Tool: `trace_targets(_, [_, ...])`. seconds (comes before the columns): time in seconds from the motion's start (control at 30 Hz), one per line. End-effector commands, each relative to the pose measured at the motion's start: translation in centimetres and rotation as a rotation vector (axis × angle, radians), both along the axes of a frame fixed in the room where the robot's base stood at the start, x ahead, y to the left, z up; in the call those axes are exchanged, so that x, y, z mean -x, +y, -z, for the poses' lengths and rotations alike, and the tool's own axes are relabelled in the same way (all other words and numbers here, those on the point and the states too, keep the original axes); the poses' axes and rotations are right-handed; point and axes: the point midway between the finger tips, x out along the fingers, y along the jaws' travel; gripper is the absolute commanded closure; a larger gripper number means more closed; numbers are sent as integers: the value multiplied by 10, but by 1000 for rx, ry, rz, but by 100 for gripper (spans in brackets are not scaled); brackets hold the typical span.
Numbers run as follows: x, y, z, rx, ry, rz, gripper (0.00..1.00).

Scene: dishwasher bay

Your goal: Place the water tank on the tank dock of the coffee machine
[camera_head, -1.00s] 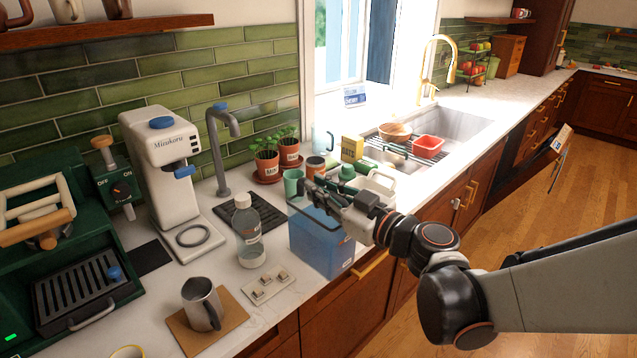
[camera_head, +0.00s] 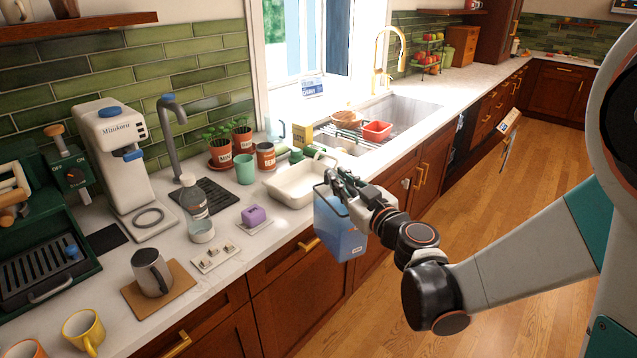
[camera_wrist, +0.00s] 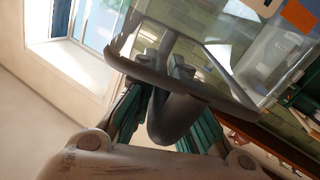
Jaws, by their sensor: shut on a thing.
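The water tank (camera_head: 340,235) is a translucent blue box with a dark handle. My gripper (camera_head: 342,190) is shut on the handle at its top, and the tank hangs roughly upright by the counter's front edge. In the wrist view the dark handle bar crosses my fingers (camera_wrist: 178,100), with the clear tank wall (camera_wrist: 255,55) at upper right. At the left stand a dark green machine (camera_head: 45,265) with an ON/OFF knob and a white machine (camera_head: 112,150) lettered on its front. I cannot tell which part is the tank dock.
A white basin (camera_head: 290,190), purple block (camera_head: 254,215), bottle (camera_head: 193,200), steel pitcher (camera_head: 150,272) on a brown board and yellow mug (camera_head: 84,330) crowd the counter. Potted herbs (camera_head: 222,150) and a tap (camera_head: 172,140) stand behind.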

Motion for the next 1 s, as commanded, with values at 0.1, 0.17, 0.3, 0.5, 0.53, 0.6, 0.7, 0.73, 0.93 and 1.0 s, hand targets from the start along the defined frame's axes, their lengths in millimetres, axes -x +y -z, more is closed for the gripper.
trace_targets(0.1, [-22,-33,13,1,3,117,100])
trace_targets(0.17, [-31,-48,19,3,4,169,100])
trace_targets(0.3, [-46,-78,31,4,8,272,100])
trace_targets(0.5, [-61,-110,43,4,7,384,100])
trace_targets(0.53, [-63,-114,45,4,6,399,100])
trace_targets(0.6, [-67,-123,48,4,4,429,100])
trace_targets(0.7, [-71,-131,50,3,1,457,100])
trace_targets(0.73, [-72,-133,50,2,1,462,100])
trace_targets(0.93, [-74,-137,51,0,-3,479,100])
trace_targets(1.0, [-74,-138,51,1,-4,480,100])
